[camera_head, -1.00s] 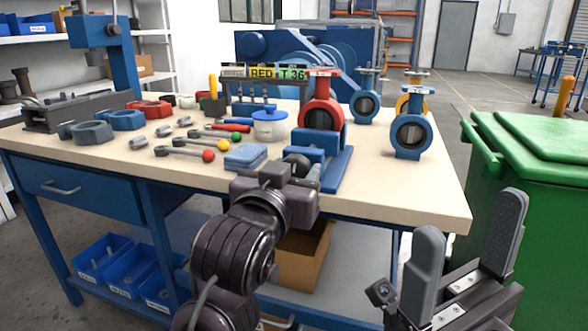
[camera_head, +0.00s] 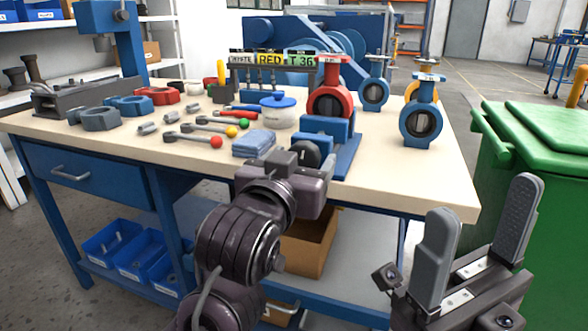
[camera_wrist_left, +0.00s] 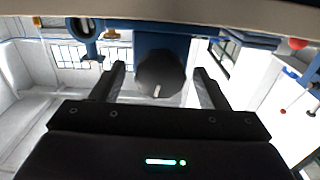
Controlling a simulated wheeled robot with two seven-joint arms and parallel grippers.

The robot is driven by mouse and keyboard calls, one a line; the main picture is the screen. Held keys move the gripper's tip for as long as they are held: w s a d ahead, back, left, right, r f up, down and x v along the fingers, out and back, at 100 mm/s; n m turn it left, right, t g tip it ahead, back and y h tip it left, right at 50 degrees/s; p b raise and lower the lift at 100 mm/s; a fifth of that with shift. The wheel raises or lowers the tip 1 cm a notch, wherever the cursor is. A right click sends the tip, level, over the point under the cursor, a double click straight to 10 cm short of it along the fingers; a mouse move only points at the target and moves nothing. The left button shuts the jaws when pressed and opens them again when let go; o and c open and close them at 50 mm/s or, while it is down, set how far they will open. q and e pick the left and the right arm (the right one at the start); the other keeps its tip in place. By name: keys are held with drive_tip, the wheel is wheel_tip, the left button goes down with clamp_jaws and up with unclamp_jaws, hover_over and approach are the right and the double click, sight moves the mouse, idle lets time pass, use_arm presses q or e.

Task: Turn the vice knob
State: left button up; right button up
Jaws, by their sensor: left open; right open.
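The blue vice (camera_head: 343,158) stands at the front edge of the workbench, and a red valve (camera_head: 329,97) sits in it. Its dark round knob (camera_head: 306,153) faces my left gripper (camera_head: 296,168), which is right in front of it and partly hides it. In the left wrist view, the knob (camera_wrist_left: 160,74) with a pale line mark shows between the two fingers of the open left gripper (camera_wrist_left: 160,85), with gaps on both sides. My right gripper (camera_head: 477,235) is open and empty, right of the bench's front corner.
Butterfly valves (camera_head: 421,117) stand to the right of the vice. A folded blue cloth (camera_head: 254,143), a white pot (camera_head: 278,112) and several tools lie to its left. A green bin (camera_head: 530,175) is beside the bench, near my right gripper. A cardboard box (camera_head: 308,245) is below.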

sight(302, 160)
use_arm(q)
drive_tip(key=v, duration=0.5)
drive_tip(key=shift+s, duration=0.1)
drive_tip(key=shift+b+v, duration=0.3)
drive_tip(key=shift+v, duration=0.65)
